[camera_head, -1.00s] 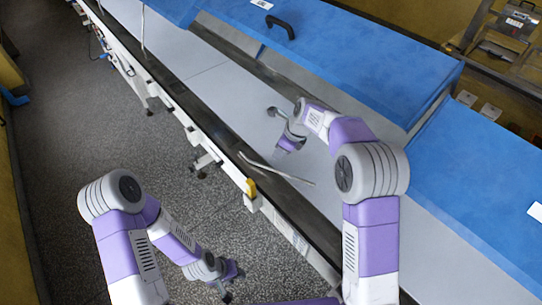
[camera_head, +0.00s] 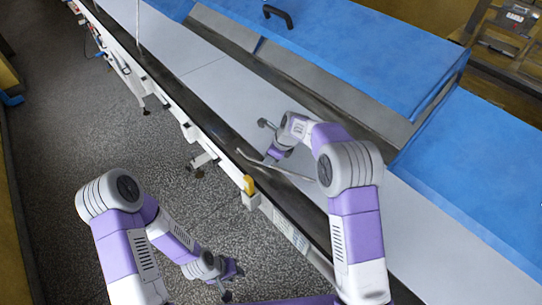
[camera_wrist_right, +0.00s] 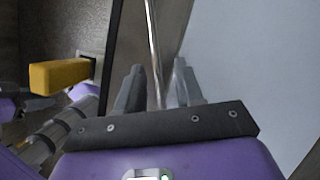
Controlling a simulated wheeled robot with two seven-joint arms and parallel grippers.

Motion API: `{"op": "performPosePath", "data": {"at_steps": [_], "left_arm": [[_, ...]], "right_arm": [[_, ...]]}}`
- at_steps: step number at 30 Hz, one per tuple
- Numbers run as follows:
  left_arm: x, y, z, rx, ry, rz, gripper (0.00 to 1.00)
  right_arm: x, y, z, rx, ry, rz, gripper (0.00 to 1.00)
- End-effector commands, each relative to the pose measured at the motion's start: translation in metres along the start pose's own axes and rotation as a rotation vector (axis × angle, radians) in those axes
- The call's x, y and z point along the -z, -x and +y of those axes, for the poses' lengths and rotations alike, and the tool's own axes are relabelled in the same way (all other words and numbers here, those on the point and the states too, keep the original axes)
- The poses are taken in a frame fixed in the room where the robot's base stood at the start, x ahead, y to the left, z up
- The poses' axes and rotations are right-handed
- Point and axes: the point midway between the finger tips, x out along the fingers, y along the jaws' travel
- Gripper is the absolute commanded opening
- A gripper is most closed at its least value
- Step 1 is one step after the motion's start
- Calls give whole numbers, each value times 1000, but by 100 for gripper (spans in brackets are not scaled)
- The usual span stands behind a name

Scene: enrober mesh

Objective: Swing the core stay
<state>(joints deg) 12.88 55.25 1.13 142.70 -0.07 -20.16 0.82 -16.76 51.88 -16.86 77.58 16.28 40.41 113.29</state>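A thin metal rod, which I take to be the core stay (camera_head: 290,173), lies slanting across the dark rail of the machine in the head view. In the right wrist view the rod (camera_wrist_right: 152,35) runs from the top edge down between my fingers. My right gripper (camera_wrist_right: 158,76) is open, with one finger on each side of the rod; contact cannot be made out. In the head view my right gripper (camera_head: 268,160) is at the rod's left part, its fingertips mostly hidden. My left gripper (camera_head: 232,284) is open and empty, low over the floor.
A yellow block (camera_head: 249,184) sits on the machine's near edge; it also shows in the right wrist view (camera_wrist_right: 60,77). The pale bed (camera_head: 215,85) lies beyond the dark rail. Blue covers (camera_head: 350,55) line the far side. The speckled floor (camera_head: 90,130) is clear at left.

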Motion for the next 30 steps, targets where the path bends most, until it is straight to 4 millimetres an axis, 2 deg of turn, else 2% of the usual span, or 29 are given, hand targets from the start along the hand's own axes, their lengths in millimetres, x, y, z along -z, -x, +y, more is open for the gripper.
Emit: {"op": "performPosePath", "data": {"at_steps": [5, 12, 30], "left_arm": [[0, 0, 0, 0, 0, 0, 38], [0, 0, 0, 0, 0, 0, 38], [0, 0, 0, 0, 0, 0, 38]], "right_arm": [[0, 0, 0, 0, -1, 0, 36], [0, 0, 0, 0, -1, 0, 1], [0, 0, 0, 0, 0, 0, 0]]}}
